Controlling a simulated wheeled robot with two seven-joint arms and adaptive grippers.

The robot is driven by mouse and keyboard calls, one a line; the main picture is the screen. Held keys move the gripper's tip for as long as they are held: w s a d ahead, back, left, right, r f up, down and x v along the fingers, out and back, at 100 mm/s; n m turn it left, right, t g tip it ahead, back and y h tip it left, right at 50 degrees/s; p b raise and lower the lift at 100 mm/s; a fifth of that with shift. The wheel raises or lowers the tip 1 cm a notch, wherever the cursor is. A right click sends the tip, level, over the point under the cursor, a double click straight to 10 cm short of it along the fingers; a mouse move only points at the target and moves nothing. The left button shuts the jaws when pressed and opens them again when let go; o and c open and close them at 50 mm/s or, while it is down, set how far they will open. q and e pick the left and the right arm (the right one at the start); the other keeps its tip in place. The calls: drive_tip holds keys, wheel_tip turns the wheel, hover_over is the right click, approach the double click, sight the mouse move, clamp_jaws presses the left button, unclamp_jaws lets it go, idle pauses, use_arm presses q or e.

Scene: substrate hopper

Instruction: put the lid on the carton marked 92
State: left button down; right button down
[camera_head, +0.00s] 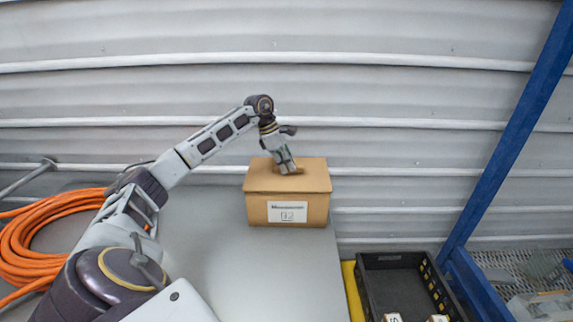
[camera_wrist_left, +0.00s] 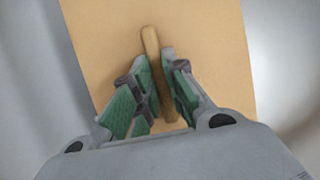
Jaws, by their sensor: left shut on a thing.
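A brown cardboard carton (camera_head: 258,212) stands at the far right part of the grey table. Its white front label carries a printed line and a number that looks like 92, though it is blurry. A flat brown lid (camera_head: 315,178) is over the carton's top, its edges roughly in line with the walls; I cannot tell whether it is fully seated. My left gripper (camera_head: 286,169) points down at the lid's middle. In the left wrist view, the gripper (camera_wrist_left: 155,62) is shut on the lid's wooden bar handle (camera_wrist_left: 150,40). My right gripper is not in view.
A coil of orange cable (camera_head: 38,235) lies at the left of the grey table (camera_head: 240,285). A black crate (camera_head: 392,260) with small labelled items stands right of the table, beside a yellow strip. A blue post (camera_head: 513,137) slants up at the right. The table before the carton is clear.

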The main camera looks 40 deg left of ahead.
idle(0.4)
use_arm(q)
drive_tip(key=c, duration=1.4)
unclamp_jaws()
drive_tip(key=shift+o, duration=0.2)
drive_tip(key=shift+f, duration=0.1)
drive_tip(key=v, duration=1.2)
drive_tip(key=shift+d, duration=0.1)
